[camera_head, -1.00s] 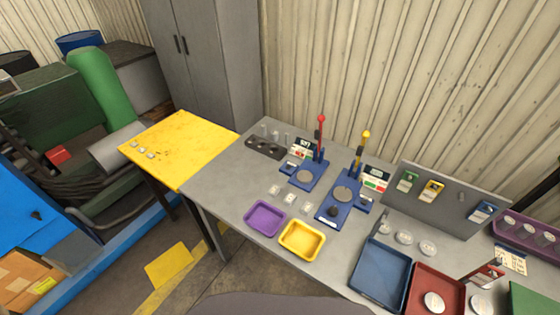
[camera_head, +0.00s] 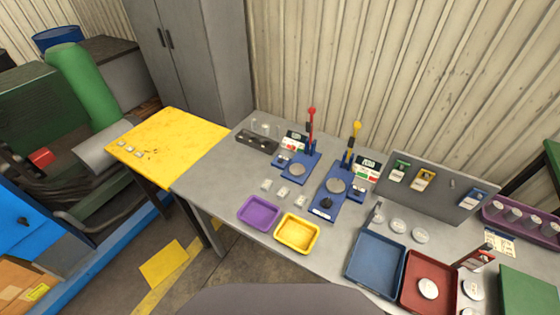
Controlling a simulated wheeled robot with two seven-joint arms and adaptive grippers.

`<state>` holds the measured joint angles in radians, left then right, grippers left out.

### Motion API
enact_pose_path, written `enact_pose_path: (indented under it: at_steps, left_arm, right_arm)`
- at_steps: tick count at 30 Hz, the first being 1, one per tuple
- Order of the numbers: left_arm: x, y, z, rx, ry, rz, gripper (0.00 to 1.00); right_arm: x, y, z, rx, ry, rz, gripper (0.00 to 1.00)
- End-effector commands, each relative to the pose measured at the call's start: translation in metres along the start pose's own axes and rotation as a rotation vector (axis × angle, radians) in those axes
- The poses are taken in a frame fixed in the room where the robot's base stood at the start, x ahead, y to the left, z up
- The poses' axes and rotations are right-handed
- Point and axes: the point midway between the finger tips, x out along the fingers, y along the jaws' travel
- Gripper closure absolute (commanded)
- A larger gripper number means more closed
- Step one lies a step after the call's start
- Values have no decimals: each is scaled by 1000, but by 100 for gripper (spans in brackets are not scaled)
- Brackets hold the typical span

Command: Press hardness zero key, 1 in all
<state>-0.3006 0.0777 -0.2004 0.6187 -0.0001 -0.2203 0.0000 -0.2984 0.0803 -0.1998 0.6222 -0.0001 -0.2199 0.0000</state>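Two blue hardness testers stand on the grey bench. The left tester (camera_head: 298,168) has a lever with a red knob (camera_head: 311,112), a round pale anvil and a small display panel (camera_head: 293,141) with coloured keys. The labels on the keys are too small to read, so I cannot tell which one is the zero key. Neither of my grippers is in view.
The grey bench (camera_head: 225,178) also holds a purple tray (camera_head: 259,212), a yellow tray (camera_head: 297,232), a blue tray (camera_head: 376,259), a red tray (camera_head: 428,281) and small pale blocks (camera_head: 283,192). A grey tag board (camera_head: 438,190) stands behind. A yellow table (camera_head: 168,145) is at left.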

Motion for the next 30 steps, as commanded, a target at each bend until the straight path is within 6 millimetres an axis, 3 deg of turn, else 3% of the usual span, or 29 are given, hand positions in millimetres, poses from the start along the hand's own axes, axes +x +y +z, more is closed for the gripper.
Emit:
enact_pose_path:
  at_steps: [2, 15, 30]
  left_arm:
    - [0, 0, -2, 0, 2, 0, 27]
    - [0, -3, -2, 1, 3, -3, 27]
    - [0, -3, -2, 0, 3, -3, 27]
  right_arm:
    - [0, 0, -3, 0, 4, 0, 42]
    - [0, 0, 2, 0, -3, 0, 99]
    - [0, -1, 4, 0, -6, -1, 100]
